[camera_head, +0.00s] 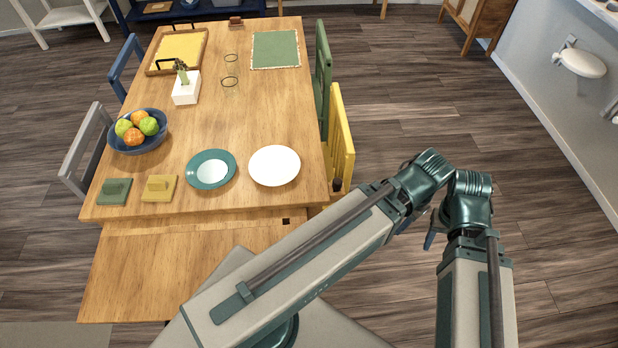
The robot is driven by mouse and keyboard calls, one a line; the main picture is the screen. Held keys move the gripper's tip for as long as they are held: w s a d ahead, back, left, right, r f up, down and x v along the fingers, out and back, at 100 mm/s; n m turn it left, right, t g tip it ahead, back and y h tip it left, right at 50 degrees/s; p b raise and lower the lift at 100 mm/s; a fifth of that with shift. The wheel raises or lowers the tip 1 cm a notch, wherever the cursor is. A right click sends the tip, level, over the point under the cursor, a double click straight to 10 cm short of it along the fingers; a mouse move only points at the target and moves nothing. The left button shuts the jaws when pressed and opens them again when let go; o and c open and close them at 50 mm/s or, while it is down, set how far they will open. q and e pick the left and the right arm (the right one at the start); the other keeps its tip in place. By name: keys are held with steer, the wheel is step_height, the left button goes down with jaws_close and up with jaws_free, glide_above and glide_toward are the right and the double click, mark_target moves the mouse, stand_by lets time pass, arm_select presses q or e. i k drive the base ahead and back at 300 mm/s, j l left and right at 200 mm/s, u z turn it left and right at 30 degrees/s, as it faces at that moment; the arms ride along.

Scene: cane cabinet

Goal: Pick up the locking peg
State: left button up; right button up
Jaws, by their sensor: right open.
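I cannot make out a locking peg for certain in the head view. The wooden table (230,130) has a lower board (150,265) sticking out at its front, with a small dark square (286,221) near their junction. My right gripper (430,240) shows only as a small dark piece beside my bent arm, to the right of the table. It is open, and nothing shows between its fingers. My arm links hide most of it and part of the board's right side. My left gripper is out of view.
A blue fruit bowl (118,147), a teal plate (190,177), a white plate (274,166) and a white planter (186,94) stand on the table. A yellow chair (340,140) and a green chair (323,75) line its right side. Open floor (440,90) lies beyond them.

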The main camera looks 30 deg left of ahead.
mark_target(337, 182)
steer(key=i+l+u, duration=0.15)
steer(key=l+u, duration=0.25)
steer(key=i+l+u, duration=0.1)
steer(key=u, duration=0.3)
steer(key=l+u, duration=0.55)
steer(key=l, duration=0.35)
